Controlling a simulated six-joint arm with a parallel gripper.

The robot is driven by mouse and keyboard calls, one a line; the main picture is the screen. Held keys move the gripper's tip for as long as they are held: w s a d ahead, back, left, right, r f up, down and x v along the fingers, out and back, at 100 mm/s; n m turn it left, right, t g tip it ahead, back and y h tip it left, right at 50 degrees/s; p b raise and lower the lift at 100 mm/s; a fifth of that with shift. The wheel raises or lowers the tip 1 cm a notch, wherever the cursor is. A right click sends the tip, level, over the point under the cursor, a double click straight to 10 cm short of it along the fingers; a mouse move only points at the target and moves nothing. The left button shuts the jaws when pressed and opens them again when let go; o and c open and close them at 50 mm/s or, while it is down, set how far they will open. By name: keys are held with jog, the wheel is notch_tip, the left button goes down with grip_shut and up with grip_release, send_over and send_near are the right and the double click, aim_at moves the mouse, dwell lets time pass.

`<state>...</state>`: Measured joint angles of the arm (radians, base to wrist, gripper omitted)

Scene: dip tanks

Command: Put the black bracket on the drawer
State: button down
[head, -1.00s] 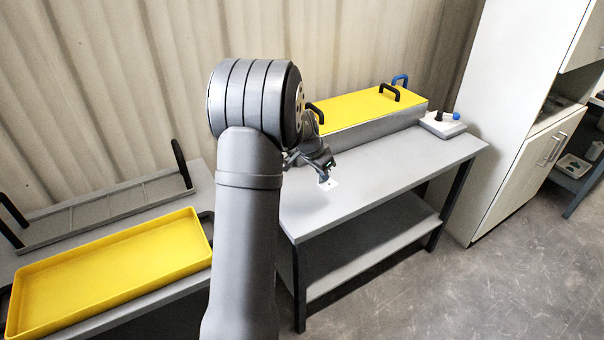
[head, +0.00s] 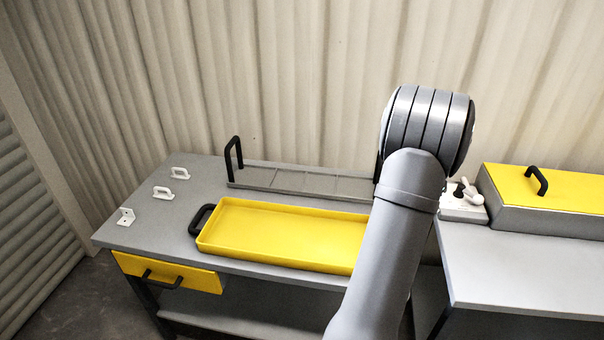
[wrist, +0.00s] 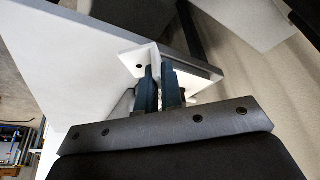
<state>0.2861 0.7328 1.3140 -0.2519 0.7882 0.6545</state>
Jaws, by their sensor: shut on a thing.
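In the wrist view my gripper (wrist: 160,82) is shut on a pale L-shaped bracket (wrist: 137,62) with a dark hole in one plate. It looks white, not black; a dark strip shows beside the fingers. In the head view my gripper and the bracket are hidden behind my arm. The drawer (head: 200,277) has a yellow front and a black handle (head: 163,279), under the left end of the left bench. It looks shut. I see no clearly black bracket in the head view.
White brackets (head: 126,217) and handle-like pieces (head: 164,193) stand on the left bench (head: 140,232). A yellow tray (head: 280,238) and a grey rack (head: 300,184) fill its middle. A yellow-lidded tank (head: 545,188) and a white switch box (head: 462,209) are right.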

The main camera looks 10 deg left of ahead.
jog(key=w+a+n+t+y, duration=0.1)
jog(key=w+a+n, duration=0.2)
jog(key=a, duration=0.9)
jog(key=w+a+n+y, duration=0.1)
jog(key=w+a+n, duration=0.2)
jog(key=a, duration=0.8)
jog(key=n+y, duration=0.4)
jog(key=n, duration=0.8)
send_over(159, 227)
jog(key=s+d, duration=0.1)
jog(key=d, duration=0.1)
jog(key=shift+g, duration=0.4)
jog(key=f, duration=0.6)
jog(key=shift+a+f, duration=0.15)
jog(key=shift+a, duration=0.05)
jog(key=shift+s+a+f, duration=0.1)
jog(key=shift+a+f, duration=0.2)
jog(key=shift+a, duration=0.05)
jog(key=shift+f, duration=1.85)
